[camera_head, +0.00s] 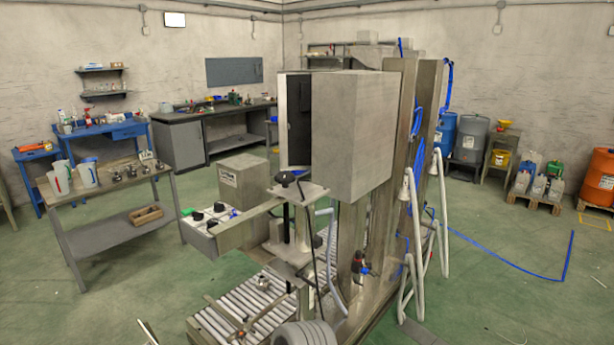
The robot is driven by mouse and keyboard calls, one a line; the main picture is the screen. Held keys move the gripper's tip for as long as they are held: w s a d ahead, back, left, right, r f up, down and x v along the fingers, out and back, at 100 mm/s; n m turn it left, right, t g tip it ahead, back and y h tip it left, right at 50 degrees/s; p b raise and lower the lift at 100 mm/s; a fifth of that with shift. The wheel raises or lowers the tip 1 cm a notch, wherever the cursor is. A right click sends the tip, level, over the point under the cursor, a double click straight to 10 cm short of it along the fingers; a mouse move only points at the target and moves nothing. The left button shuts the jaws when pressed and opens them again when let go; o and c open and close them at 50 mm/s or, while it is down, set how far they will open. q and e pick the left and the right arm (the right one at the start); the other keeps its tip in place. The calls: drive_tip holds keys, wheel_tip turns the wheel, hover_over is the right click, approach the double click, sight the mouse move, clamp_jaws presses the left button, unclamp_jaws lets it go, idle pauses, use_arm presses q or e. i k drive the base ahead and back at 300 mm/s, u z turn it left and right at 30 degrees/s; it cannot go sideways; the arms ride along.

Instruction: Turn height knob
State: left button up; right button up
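A black round knob (285,178) sits on top of a vertical post on the metal machine (350,140) in the middle of the view. I take it for the height knob, though I see no label on it. A black handle-like piece shows just to its right. Several smaller black knobs (197,216) are on a pale control panel to its left. Neither of my grippers can be made out. A thin pale piece at the bottom edge is too cut off to identify. Nothing is seen touching the black knob.
A roller conveyor (240,310) runs in front of the machine. A grey ribbed part (305,334) stands at the bottom edge. A metal table (110,187) with jugs is at left. Green floor (500,290) is open at right.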

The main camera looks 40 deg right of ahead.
sight(285, 179)
drive_tip(key=z, duration=0.95)
drive_tip(key=i, duration=0.3)
